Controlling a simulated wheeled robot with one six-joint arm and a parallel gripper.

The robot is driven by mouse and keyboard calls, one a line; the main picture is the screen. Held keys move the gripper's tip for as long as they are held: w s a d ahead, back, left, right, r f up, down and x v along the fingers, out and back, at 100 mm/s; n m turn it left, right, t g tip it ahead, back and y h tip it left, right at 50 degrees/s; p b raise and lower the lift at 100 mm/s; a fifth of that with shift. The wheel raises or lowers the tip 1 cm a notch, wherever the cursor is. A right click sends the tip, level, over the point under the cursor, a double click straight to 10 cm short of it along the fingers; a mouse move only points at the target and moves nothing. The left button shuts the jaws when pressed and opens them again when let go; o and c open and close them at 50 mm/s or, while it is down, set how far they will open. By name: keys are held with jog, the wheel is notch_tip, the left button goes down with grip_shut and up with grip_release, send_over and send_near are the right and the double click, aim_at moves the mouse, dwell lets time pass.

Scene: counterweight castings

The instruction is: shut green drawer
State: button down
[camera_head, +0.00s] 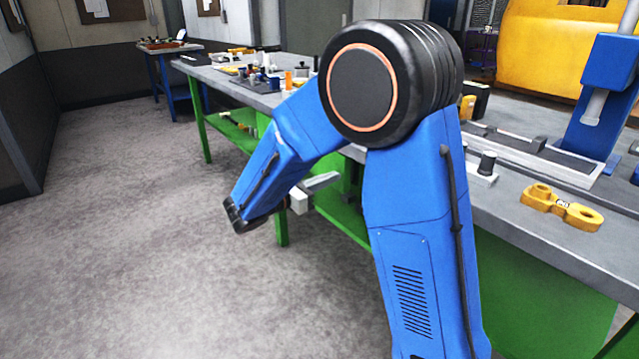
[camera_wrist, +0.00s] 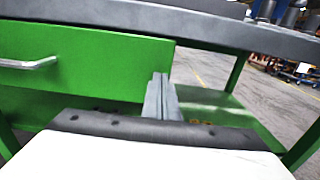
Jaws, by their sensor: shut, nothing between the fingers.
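The green drawer (camera_wrist: 95,62) shows in the wrist view as a flat green front under the grey tabletop. Its silver bar handle (camera_wrist: 28,64) is at the left edge of that view. My gripper (camera_wrist: 160,78) is shut and empty, its fingertips overlapping the drawer front near its right end. I cannot tell whether they touch it, nor how far the drawer stands out. In the head view my gripper (camera_head: 337,178) points at the green bench from the aisle side, and my arm hides most of the drawer area.
The grey bench top (camera_wrist: 215,25) overhangs the drawer, and a green lower shelf (camera_wrist: 215,112) lies below. A yellow casting (camera_head: 562,207) and a black-knobbed block (camera_head: 485,168) sit on the bench. Several small parts stand at its far end. The grey floor at left is clear.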

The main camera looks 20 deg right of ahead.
aim_at(342, 173)
jog(key=shift+d, duration=0.25)
jog(key=shift+x, duration=2.3)
jog(key=shift+w+r, duration=0.1)
jog(key=shift+a, duration=0.1)
